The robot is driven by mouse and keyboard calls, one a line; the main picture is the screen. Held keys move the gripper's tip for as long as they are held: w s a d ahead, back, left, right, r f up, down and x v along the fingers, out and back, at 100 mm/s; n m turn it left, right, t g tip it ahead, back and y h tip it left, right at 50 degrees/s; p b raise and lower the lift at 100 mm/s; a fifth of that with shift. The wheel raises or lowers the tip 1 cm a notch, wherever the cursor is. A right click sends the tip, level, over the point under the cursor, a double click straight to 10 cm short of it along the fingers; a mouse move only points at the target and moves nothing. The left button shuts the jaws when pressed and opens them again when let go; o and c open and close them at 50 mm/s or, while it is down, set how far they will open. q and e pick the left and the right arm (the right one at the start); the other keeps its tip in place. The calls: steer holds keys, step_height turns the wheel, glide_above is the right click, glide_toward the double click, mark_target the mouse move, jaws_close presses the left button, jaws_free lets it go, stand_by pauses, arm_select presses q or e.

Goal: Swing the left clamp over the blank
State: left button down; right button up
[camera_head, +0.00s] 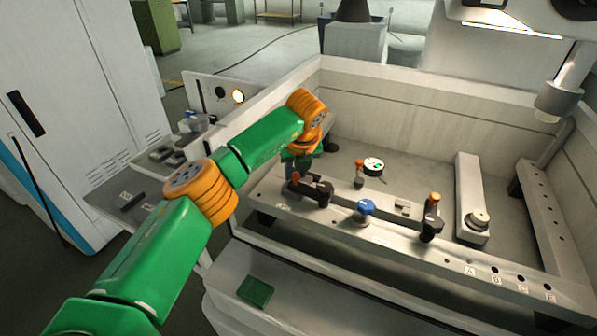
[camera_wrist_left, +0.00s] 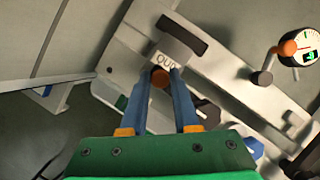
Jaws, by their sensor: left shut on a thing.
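My left gripper (camera_head: 290,185) reaches down at the left end of the fixture rail (camera_head: 385,238). In the left wrist view its two blue-grey fingers (camera_wrist_left: 160,80) are shut on the orange-brown knob (camera_wrist_left: 159,77) of the left clamp. The left clamp (camera_head: 318,190) shows as a dark arm beside the gripper, partly hidden by it. A label reading "OUT" (camera_wrist_left: 165,60) lies just beyond the fingertips. A second dark clamp with an orange knob (camera_head: 434,205) stands farther right on the rail. I cannot pick out the blank with certainty; a small metal block (camera_head: 402,206) sits between the clamps.
A blue knob (camera_head: 366,208) stands on the rail between the clamps. A round dial gauge (camera_head: 373,166) is behind it, with an orange-topped post (camera_head: 359,172) beside it. Tank walls (camera_head: 430,100) enclose the fixture. A grey bar (camera_head: 470,190) lies at the right.

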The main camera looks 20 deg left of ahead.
arm_select(q)
steer(key=shift+s+n, duration=0.35)
steer(key=shift+n, duration=0.15)
arm_select(e)
steer(key=shift+s+r, duration=0.15)
steer(key=shift+s, duration=0.3)
arm_select(q)
steer(key=shift+s+y, duration=0.1)
steer(key=shift+y, duration=0.2)
steer(key=c, duration=0.7)
jaws_free()
steer(key=shift+d, duration=0.1)
steer(key=shift+s+d+r, duration=0.1)
steer(key=shift+s, duration=0.05)
arm_select(e)
steer(key=shift+s, duration=0.15)
